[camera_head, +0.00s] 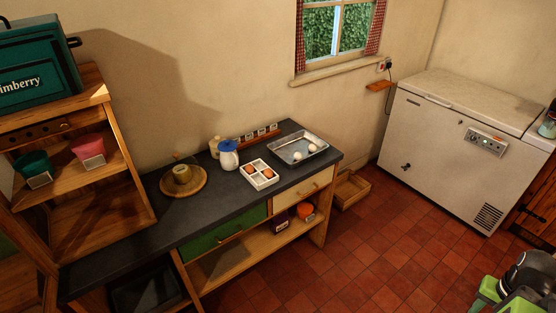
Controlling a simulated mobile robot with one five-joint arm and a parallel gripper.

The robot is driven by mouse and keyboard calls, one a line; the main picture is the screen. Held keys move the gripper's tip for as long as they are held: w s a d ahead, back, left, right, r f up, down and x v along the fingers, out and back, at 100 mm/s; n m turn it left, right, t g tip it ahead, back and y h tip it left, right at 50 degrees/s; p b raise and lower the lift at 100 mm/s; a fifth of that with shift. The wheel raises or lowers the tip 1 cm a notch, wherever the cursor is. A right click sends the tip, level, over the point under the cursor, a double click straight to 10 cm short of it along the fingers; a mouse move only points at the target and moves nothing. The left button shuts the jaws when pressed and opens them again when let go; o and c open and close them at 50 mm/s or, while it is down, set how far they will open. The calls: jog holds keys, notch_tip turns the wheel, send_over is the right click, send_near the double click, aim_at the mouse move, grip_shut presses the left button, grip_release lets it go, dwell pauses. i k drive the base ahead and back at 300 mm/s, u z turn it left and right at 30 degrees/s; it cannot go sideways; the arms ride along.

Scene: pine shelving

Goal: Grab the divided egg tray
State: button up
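The divided egg tray (266,185) is a small white square tray with compartments. It sits on the dark worktop (225,207), near its front edge, and holds a few brown eggs. Nothing covers it from above. A shallow metal tray (315,155) with pale eggs lies just to its right and behind.
A rack (255,134) stands behind. A shelf unit (92,190) rises at left, a chest freezer (450,145) at right. Tiled floor (350,255) is open in front.

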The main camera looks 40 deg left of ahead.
aim_at(257, 180)
jog(key=i, duration=0.65)
jog(key=u, duration=3.3)
jog(key=i, duration=1.5)
jog(key=z, duration=0.05)
